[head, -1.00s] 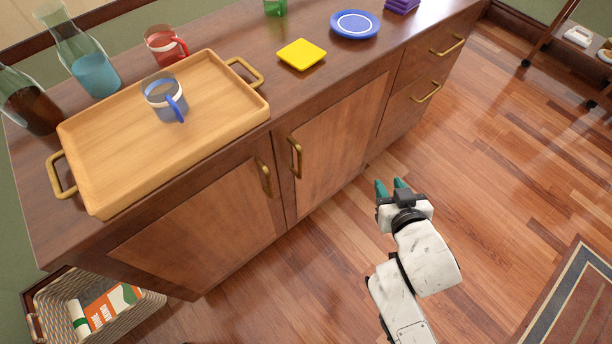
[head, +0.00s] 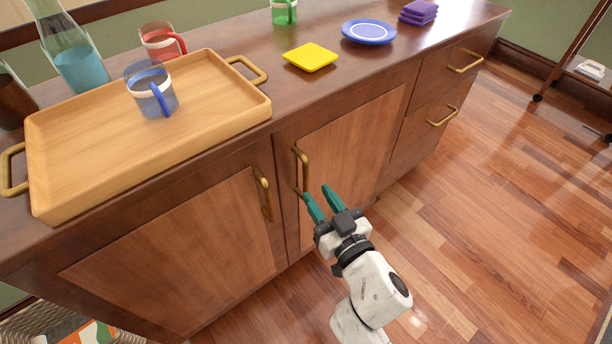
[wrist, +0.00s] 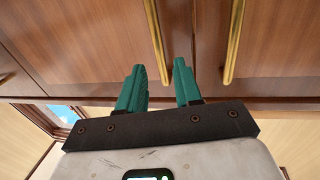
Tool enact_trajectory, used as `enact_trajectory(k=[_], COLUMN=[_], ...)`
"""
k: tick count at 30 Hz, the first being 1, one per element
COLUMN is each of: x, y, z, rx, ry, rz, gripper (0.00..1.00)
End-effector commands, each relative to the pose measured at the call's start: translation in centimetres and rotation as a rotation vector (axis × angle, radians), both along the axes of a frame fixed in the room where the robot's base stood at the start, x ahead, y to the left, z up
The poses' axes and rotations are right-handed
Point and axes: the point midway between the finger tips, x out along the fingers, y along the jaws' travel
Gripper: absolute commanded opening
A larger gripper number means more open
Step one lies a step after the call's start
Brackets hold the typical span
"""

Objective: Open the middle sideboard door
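The sideboard's middle door (head: 350,140) is shut, with an upright brass handle (head: 301,168) near its left edge. My gripper (head: 320,191) is open, its teal fingers spread in front of this door, just below and right of the handle in the head view. In the wrist view, my gripper (wrist: 158,66) has one brass handle (wrist: 157,40) lined up with the gap between its fingers. I cannot tell whether either finger touches it. A second handle (wrist: 233,42) shows to the right there.
The left door (head: 180,255) is shut, its handle (head: 263,192) close beside the middle one. Drawers with brass pulls (head: 466,62) are at the right. The floor (head: 490,210) to the right is clear.

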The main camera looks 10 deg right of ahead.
Motion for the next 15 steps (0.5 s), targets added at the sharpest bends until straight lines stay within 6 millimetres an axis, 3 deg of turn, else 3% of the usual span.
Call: enact_trajectory(k=[6, 15], x=[3.8, 6.2], y=[1.4, 2.1], z=[0.3, 0.1], rx=[0.002, 0.001], ry=[0.000, 0.001], rz=[0.001, -0.001], gripper=[0.34, 0.34])
